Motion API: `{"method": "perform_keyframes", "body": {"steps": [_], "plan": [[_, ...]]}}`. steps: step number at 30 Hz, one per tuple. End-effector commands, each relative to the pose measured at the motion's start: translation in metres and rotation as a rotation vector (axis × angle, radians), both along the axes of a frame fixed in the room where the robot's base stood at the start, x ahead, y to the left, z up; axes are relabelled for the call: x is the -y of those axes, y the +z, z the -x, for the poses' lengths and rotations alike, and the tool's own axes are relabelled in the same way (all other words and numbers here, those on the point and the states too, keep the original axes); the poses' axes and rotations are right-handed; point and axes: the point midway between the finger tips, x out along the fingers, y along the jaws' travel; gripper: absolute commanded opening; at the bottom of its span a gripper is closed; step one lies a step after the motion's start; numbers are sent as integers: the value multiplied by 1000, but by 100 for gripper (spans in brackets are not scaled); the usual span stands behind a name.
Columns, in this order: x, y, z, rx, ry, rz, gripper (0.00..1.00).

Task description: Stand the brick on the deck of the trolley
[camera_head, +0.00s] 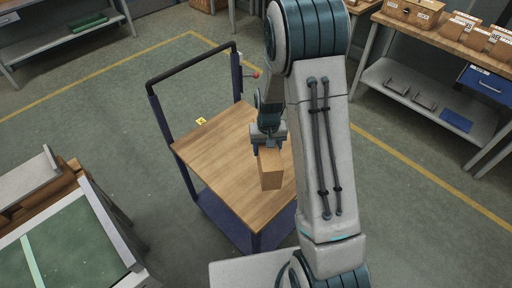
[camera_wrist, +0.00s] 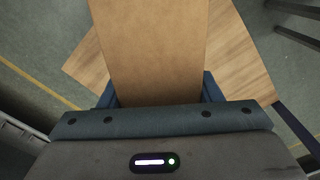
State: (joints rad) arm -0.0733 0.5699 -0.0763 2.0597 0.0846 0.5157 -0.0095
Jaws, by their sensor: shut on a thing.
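The brick (camera_head: 270,169) is a plain tan-brown block, held upright over the wooden deck (camera_head: 220,150) of the trolley. My gripper (camera_head: 268,146) is shut on its upper end. In the wrist view the brick (camera_wrist: 152,45) fills the upper middle between the blue fingers of my gripper (camera_wrist: 158,92), with the deck (camera_wrist: 232,62) behind it. The brick's lower end appears at or just above the deck; I cannot tell whether it touches. The trolley has a dark push handle (camera_head: 190,64) at its far left side and a lower shelf (camera_head: 222,218).
A green-topped bench (camera_head: 70,250) stands at the lower left. A shelf with a green item (camera_head: 88,22) is at the upper left. A workbench (camera_head: 450,40) with cardboard boxes (camera_head: 414,12) and a blue bin (camera_head: 484,82) is at the right. The deck left of the brick is clear.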

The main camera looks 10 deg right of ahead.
Motion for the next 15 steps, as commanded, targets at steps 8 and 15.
{"method": "perform_keyframes", "body": {"steps": [8, 15], "plan": [[17, -20, -41, 6, -350, -1, 0], [28, -31, -78, 7, -699, -3, 0]]}}
